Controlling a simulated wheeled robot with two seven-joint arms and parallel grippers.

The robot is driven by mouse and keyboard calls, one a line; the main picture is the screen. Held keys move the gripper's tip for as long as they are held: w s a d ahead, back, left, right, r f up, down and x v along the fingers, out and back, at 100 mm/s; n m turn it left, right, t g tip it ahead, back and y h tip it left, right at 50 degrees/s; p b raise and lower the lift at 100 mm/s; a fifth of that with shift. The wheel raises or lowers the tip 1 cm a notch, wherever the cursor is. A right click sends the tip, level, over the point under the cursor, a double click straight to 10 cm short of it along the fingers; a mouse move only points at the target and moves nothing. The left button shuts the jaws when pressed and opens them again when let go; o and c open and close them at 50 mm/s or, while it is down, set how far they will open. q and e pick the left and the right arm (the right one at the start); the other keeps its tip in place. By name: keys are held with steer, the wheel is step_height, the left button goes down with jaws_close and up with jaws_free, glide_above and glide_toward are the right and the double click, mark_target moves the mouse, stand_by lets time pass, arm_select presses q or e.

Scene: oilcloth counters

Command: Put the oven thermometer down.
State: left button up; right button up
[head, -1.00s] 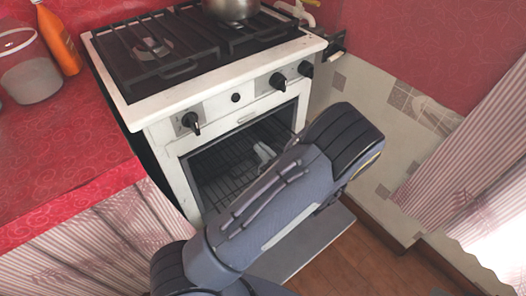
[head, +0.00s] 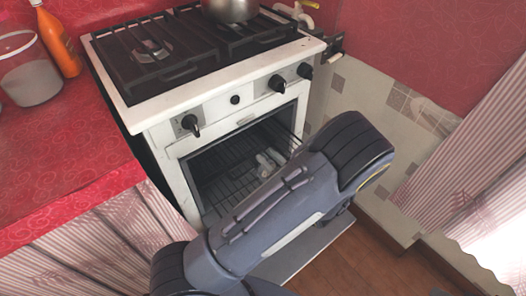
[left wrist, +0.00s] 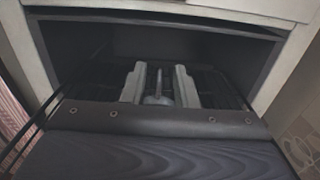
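My left gripper (left wrist: 159,88) is inside the oven, low over the wire rack. In the head view its pale fingertips (head: 269,161) show through the oven opening, beyond my arm. The fingers are spread apart. A small pale upright thing, seemingly the oven thermometer (left wrist: 158,90), stands between them, with dark gaps on both sides. Its lower part is wider, and I cannot see clearly whether its base rests on the rack. I cannot make out the thermometer in the head view. My right gripper is not in view.
The white stove (head: 160,133) has its oven open, with the lowered door (head: 310,245) under my arm. The wire rack (head: 225,190) spans the oven. A pot (head: 231,9) stands on the hob. A red counter (head: 60,150) holds an orange bottle (head: 58,45) and a clear container (head: 30,75).

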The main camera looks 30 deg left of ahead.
arm_select(q)
steer(key=v, duration=0.9)
steer(key=s+a+r+n+g+h, duration=0.4)
steer(key=s+a+n+g+h, duration=0.3)
steer(key=s+n+g+h, duration=0.45)
steer(key=s+d+r+n+t+h, duration=0.3)
steer(key=s+r+n+t+h, duration=0.3)
steer(key=r+n+t+h, duration=0.3)
steer(key=shift+r+n+t+p, duration=0.35)
steer(key=shift+n+t, duration=0.4)
steer(key=shift+n, duration=1.1)
steer(key=shift+d, duration=0.1)
